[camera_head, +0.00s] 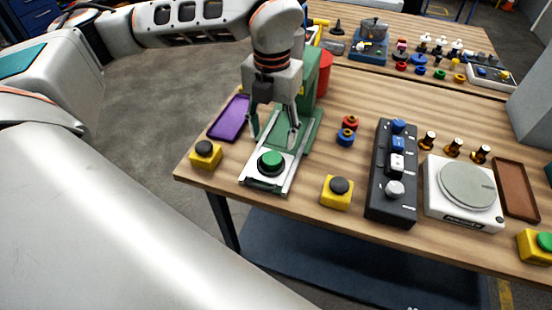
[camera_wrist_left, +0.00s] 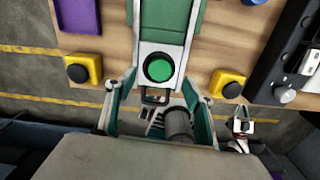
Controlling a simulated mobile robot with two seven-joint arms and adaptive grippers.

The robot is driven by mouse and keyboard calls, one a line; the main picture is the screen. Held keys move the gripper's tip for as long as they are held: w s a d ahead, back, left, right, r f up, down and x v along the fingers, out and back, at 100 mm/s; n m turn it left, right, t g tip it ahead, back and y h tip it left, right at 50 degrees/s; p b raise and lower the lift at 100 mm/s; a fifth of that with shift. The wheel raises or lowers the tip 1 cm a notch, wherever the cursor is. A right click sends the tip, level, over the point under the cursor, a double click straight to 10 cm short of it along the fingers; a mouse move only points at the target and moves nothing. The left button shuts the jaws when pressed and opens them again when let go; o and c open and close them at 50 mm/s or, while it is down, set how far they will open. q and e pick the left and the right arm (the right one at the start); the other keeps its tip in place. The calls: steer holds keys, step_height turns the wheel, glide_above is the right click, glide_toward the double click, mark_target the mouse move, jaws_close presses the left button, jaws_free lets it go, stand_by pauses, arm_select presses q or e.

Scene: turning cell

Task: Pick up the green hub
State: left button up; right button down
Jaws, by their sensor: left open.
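The green hub (camera_head: 271,160) is a round green piece with a black ring around it. It sits on the white sliding plate (camera_head: 258,181) at the front of a green press (camera_head: 305,122) near the table's front left edge. The left wrist view also shows the hub (camera_wrist_left: 159,68), just beyond the fingers. My left gripper (camera_head: 273,131) is open and empty, pointing down above and slightly behind the hub. In the left wrist view its fingers (camera_wrist_left: 160,90) are spread to either side, apart from the hub. My right gripper is not in view.
A purple tray (camera_head: 229,118) lies left of the press. Yellow button boxes stand at left (camera_head: 206,155) and right (camera_head: 337,192) of the plate. Red and blue rings (camera_head: 347,130), a dark switch panel (camera_head: 393,175) and a white scale (camera_head: 464,190) stand further right.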

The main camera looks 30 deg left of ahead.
mark_target(272, 157)
arm_select(q)
steer(key=f, duration=0.5)
steer(key=shift+s+d+p, duration=0.1)
steer(key=shift+s+p, duration=0.3)
steer(key=shift+f, duration=0.6)
steer(key=c, duration=1.4)
jaws_close()
steer(key=shift+w+r, duration=0.1)
steer(key=shift+r, duration=0.05)
